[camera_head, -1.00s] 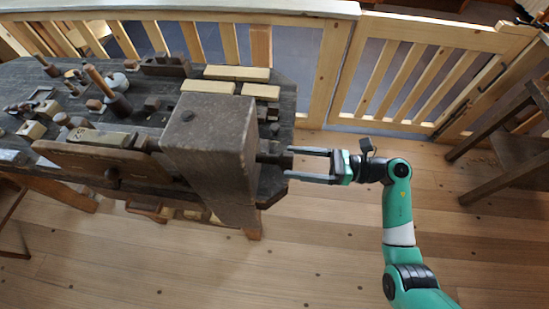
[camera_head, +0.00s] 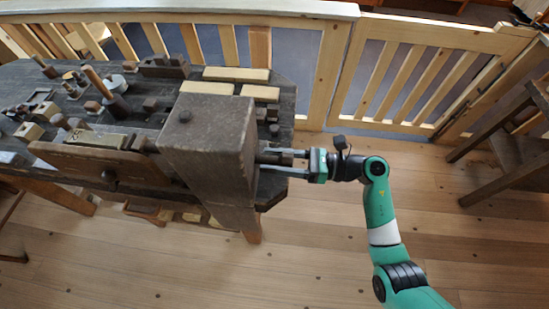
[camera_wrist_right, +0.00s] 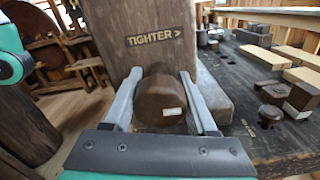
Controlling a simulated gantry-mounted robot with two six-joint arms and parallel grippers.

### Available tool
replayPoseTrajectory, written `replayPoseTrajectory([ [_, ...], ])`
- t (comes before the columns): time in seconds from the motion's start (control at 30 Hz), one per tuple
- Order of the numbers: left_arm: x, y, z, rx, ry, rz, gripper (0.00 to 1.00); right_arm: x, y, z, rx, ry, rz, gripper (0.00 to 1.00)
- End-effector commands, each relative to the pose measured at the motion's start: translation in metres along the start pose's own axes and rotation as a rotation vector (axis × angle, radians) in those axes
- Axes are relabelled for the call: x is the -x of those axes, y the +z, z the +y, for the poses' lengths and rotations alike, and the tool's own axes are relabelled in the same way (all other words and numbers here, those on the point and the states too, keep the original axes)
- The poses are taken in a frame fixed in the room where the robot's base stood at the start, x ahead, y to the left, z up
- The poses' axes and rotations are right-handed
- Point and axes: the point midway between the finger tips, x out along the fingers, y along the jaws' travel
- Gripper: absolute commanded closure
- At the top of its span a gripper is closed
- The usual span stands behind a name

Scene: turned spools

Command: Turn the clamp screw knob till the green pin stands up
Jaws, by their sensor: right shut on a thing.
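The clamp screw knob (camera_head: 284,155) is a dark brown cylinder on the right side of a big wooden block (camera_head: 205,145). In the right wrist view the knob (camera_wrist_right: 160,98) faces me, with a small pale mark on its rim, below the words "TIGHTER >" on the block. My right gripper (camera_head: 264,161) is shut on the knob, one finger on either side; both fingers also show in the right wrist view (camera_wrist_right: 160,74). I cannot make out a green pin in either view. My left gripper is not in view.
The dark workbench (camera_head: 140,80) carries pale wooden bars (camera_head: 237,74), several small blocks and upright tools. A wooden railing (camera_head: 430,75) stands behind it. A wooden stool or chair (camera_head: 510,150) is at the far right. The floor right of the bench is open.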

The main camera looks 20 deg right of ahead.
Motion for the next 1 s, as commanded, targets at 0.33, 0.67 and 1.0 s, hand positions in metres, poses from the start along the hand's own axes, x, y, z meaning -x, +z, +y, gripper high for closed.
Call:
replayPoseTrajectory([
  [0.33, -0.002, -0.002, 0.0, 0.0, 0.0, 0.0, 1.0, 0.0, 0.001, 0.0, -0.02, 0.0, 0.0, 0.98],
  [0.67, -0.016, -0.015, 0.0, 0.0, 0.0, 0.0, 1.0, 0.0, 0.004, 0.001, -0.182, 0.0, -0.001, 0.98],
  [1.0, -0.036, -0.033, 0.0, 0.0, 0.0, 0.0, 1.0, 0.0, 0.004, 0.0, -0.49, 0.0, 0.0, 0.98],
])
